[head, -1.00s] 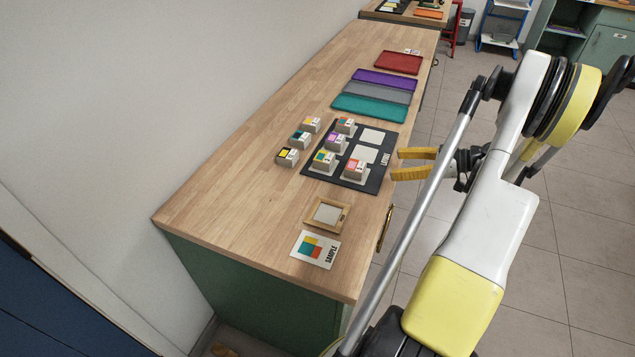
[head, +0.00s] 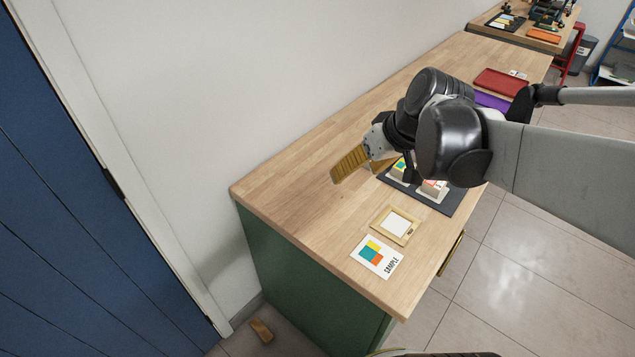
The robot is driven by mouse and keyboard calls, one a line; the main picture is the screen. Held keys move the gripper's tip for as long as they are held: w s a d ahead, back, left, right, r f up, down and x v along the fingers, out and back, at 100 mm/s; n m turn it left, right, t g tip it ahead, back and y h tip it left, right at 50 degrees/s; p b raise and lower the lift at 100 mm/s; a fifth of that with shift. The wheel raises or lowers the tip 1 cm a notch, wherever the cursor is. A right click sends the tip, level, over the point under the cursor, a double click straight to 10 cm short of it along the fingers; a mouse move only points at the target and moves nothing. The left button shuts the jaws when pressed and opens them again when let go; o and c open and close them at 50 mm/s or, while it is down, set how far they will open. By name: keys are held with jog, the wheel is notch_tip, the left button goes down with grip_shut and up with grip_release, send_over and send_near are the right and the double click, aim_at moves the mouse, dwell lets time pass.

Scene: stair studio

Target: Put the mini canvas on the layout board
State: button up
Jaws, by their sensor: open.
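The black layout board (head: 447,205) lies on the wooden table, mostly hidden behind my arm. A small wood-framed pale panel (head: 397,225) lies flat in front of the board. I cannot tell from its tiny label whether the panel or one of the blocks is the mini canvas. My gripper (head: 360,172) is open over the table, left of the board. One yellow finger shows clearly; the other is partly hidden. I see nothing held.
A SAMPLE card (head: 377,257) with coloured squares lies near the table's front end. A purple tray (head: 492,101) and a red tray (head: 501,83) lie further back. The wooden table (head: 290,170) is bare at left, near the wall. A brown object (head: 261,331) is on the floor.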

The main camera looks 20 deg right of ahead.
jog(key=s+a+t+h, duration=0.1)
jog(key=s+a+h, duration=0.1)
jog(key=s+a, duration=0.6)
jog(key=shift+s+a+r+m+t, duration=0.2)
jog(key=shift+a+r+m+t, duration=0.15)
jog(key=shift+a, duration=0.3)
